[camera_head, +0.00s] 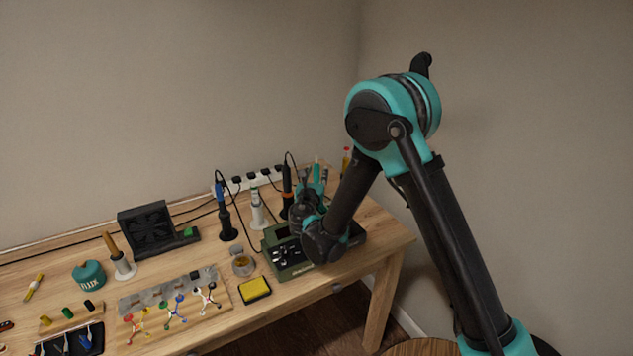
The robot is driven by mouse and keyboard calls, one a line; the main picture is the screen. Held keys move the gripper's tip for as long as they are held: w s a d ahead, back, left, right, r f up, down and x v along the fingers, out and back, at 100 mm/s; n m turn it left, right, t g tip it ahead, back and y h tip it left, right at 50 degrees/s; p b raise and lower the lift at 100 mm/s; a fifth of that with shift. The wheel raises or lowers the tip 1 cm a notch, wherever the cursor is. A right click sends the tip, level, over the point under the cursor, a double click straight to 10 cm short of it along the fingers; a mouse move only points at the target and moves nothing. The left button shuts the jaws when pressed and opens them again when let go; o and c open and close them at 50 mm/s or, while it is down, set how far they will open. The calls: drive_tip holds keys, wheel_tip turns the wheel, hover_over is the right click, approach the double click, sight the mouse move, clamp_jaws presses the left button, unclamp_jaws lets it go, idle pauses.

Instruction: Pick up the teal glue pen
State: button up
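A slim upright teal thing (317,167), which looks like the teal glue pen, shows at the back right of the bench, just beyond my gripper. My gripper (314,182) is at the far end of my arm, over the back right of the bench. Dark finger-like parts stand close on either side of the teal thing. I cannot tell whether they touch it. The lower part of the pen and most of the gripper are hidden behind my wrist, so whether the fingers are open or shut does not show.
A green station (288,256) stands below my wrist. A power strip (254,180) runs behind. A yellow sponge (255,288) lies near the front edge.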

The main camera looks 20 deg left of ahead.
drive_tip(key=w, duration=0.4)
drive_tip(key=shift+w+a, duration=0.1)
drive_tip(key=shift+a, duration=0.3)
clamp_jaws()
